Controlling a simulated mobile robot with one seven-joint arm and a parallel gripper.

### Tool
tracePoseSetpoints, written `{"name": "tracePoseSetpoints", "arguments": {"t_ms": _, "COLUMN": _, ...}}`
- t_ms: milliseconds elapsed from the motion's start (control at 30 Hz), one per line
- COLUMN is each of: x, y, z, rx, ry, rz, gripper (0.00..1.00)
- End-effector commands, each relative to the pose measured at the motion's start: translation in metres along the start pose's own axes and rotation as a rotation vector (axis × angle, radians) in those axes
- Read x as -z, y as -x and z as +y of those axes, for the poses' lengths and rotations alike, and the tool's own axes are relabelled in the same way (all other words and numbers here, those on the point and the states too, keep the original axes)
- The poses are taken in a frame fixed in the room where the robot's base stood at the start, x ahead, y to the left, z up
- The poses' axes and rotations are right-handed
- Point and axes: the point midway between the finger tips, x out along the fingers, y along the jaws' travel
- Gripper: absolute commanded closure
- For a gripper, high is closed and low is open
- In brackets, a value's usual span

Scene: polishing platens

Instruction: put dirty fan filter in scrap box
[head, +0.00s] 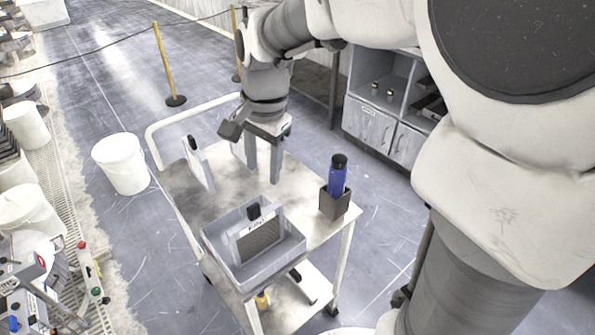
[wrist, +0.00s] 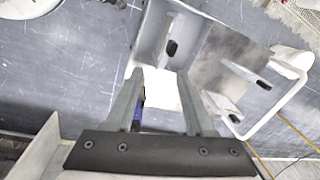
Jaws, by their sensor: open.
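My gripper (head: 263,183) is open and empty, its fingers pointing down over the cart top; in the wrist view the fingertips (wrist: 160,72) are apart. A filter panel (head: 260,240) with a dark face, a white label and a black handle leans inside a grey open box (head: 222,257) on the near end of the cart. A pale panel with a black handle (head: 198,163) stands at the cart's left back. In the wrist view another pale panel (wrist: 222,106) with a black handle lies right of my right finger. I cannot tell which filter is dirty.
The metal cart top (head: 298,180) has free room in its middle. A blue bottle (head: 338,178) stands in a dark holder (head: 334,204) at the right edge. The cart's white handle (head: 190,117) rises at the back. A white bucket (head: 121,164) stands left on the floor.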

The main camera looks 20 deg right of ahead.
Motion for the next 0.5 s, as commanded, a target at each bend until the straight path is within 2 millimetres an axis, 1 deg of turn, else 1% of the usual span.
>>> {"name": "tracePoseSetpoints", "arguments": {"t_ms": 33, "x": -0.001, "y": 0.011, "z": 0.011, "rx": 0.030, "ry": 0.051, "rz": 0.010, "gripper": 0.46}}
{"name": "tracePoseSetpoints", "arguments": {"t_ms": 200, "x": -0.010, "y": 0.037, "z": 0.045, "rx": 0.101, "ry": 0.260, "rz": 0.062, "gripper": 0.46}}
{"name": "tracePoseSetpoints", "arguments": {"t_ms": 333, "x": -0.019, "y": 0.052, "z": 0.072, "rx": 0.139, "ry": 0.422, "rz": 0.126, "gripper": 0.46}}
{"name": "tracePoseSetpoints", "arguments": {"t_ms": 500, "x": -0.031, "y": 0.064, "z": 0.105, "rx": 0.158, "ry": 0.628, "rz": 0.231, "gripper": 0.46}}
